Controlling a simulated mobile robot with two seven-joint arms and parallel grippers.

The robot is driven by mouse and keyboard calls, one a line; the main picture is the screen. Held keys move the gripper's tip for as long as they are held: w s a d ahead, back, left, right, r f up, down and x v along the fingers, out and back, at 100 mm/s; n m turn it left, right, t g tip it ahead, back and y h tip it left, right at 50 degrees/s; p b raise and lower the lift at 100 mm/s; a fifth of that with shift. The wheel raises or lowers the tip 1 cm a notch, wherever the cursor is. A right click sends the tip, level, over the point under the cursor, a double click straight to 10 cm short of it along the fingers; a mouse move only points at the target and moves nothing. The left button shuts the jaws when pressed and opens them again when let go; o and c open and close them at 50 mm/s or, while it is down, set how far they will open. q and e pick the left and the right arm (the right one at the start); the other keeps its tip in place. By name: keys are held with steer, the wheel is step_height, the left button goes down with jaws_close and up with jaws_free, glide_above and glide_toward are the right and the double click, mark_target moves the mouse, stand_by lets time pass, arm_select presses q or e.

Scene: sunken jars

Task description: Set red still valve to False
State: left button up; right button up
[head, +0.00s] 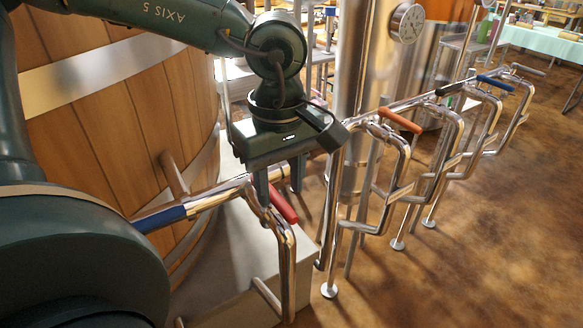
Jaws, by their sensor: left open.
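A red valve handle (285,204) sits on a chrome pipe fitting (258,192) low in front of the wooden vat, slanting down to the right. My left gripper (280,190) points down right over it, with its fingers apart. In the picture one finger is left of the red handle's upper end and the other right of it. I cannot tell whether either finger touches the handle. My right gripper is not in view.
A wooden vat (110,95) fills the left. A pipe with a blue section (162,217) runs to the red handle's fitting. Bent chrome pipes with orange (400,121), black (450,89) and blue (495,83) handles stand to the right. Brown floor (480,240) is clear at lower right.

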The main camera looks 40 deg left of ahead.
mark_target(281, 200)
arm_select(q)
step_height(281, 200, down, 2)
steer(key=shift+f+b, duration=0.2)
steer(key=shift+b, duration=0.2)
steer(key=shift+w+r, duration=0.1)
steer(key=shift+r, duration=0.2)
steer(key=shift+a+f+b, duration=0.1)
steer(key=shift+f+b, duration=1.1)
steer(key=shift+f, duration=0.2)
steer(key=shift+c, duration=0.4)
